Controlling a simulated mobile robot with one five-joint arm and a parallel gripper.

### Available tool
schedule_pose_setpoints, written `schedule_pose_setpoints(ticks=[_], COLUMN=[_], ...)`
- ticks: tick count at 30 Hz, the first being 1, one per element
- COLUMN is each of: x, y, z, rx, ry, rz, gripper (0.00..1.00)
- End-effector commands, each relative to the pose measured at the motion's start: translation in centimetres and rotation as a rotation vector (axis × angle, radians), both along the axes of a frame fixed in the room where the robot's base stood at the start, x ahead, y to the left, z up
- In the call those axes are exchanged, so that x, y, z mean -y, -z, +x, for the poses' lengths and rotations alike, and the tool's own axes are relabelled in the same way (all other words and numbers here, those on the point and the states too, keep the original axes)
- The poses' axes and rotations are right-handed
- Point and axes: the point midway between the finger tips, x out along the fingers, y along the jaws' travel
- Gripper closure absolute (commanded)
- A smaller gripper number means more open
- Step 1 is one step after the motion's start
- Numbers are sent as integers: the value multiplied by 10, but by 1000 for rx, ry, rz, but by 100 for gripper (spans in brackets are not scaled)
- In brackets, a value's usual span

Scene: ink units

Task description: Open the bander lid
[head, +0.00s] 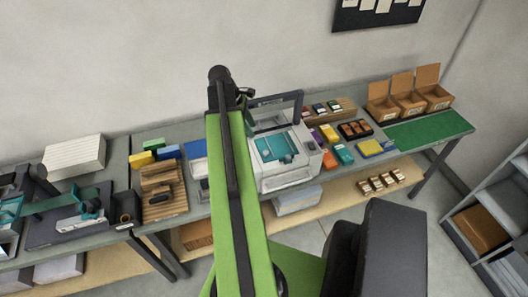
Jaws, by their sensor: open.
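The bander (286,180) is a pale grey-white machine with a teal inside, standing on the bench right of my green arm. Its lid (292,98), a dark grey frame with a clear window, stands raised at the back of the machine, tilted up off the teal bed. My gripper (245,93) shows only as a small dark shape beside the top of the arm, close to the lid's upper left corner. The arm hides part of it, and I cannot tell whether it touches the lid. No held object shows.
Colored boxes and a dark tray (355,130) stand right of the bander, with open cardboard boxes (409,101) and a green mat (428,130) beyond. A wooden rack (163,190) and a teal-handled device (84,210) stand left. Grey shelving (490,220) is at far right.

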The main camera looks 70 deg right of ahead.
Motion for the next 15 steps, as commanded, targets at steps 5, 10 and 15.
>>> schedule_pose_setpoints(ticks=[5, 10, 15], x=[4, 8, 12], y=[51, 85, 113], z=[-15, -29, -41], rx=[0, 1, 1], ry=[0, 1, 1], rz=[-1, 0, 0], gripper=[56, 56, 56])
